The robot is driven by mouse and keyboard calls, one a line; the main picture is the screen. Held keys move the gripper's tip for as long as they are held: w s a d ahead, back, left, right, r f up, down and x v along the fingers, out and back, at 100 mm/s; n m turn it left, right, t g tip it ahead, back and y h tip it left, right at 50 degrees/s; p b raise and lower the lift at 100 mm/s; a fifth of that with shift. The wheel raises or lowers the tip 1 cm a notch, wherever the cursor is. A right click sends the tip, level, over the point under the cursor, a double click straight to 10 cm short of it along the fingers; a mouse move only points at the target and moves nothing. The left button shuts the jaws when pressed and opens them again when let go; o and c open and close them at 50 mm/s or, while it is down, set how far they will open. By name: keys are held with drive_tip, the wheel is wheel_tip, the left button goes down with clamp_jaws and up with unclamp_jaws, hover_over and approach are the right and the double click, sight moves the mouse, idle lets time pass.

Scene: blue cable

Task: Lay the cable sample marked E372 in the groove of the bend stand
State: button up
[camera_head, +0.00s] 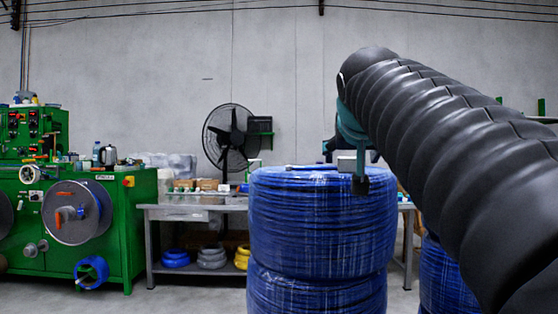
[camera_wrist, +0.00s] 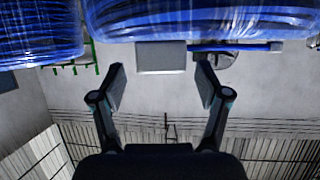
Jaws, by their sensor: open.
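A pale grey block (camera_head: 346,163), which may be the bend stand, shows on top of the blue-wrapped coil stack. It also shows in the wrist view (camera_wrist: 162,57), at the coil's edge; no groove can be made out. A thin blue bar with dark ends, likely a cable sample (camera_wrist: 240,47), lies beside the block. In the head view it is a faint blue line (camera_head: 305,167) left of the block. No marking E372 is legible. My gripper (camera_wrist: 162,88) is open and empty, its fingers spread about the block's line of sight. In the head view my arm partly hides it.
The coil stack (camera_head: 320,225) stands before a grey workbench (camera_head: 185,213) carrying small items. A green machine (camera_head: 110,225) stands left, and a black fan (camera_head: 230,138) is by the wall. Another blue coil (camera_head: 445,280) is at lower right, partly behind my arm.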

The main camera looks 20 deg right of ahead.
drive_tip(key=v, duration=1)
drive_tip(key=s+a+f+n+g+y, duration=0.1)
drive_tip(key=s+a+f+g, duration=0.1)
drive_tip(key=f, duration=1.4)
drive_tip(key=s+a+f+n+g+y, duration=0.2)
drive_tip(key=s+a+f, duration=0.2)
drive_tip(key=f, duration=1.2)
drive_tip(key=s+a+f+n+g+y, duration=0.1)
drive_tip(key=s+a+f, duration=0.3)
drive_tip(key=f, duration=1.2)
drive_tip(key=shift+s+n+g+y, duration=0.3)
drive_tip(key=shift+n+g+y, duration=0.1)
drive_tip(key=shift+g+y, duration=0.35)
wheel_tip(320, 180, up, 2)
drive_tip(key=p, duration=0.2)
drive_tip(key=shift+r+p, duration=0.15)
drive_tip(key=shift+p, duration=0.2)
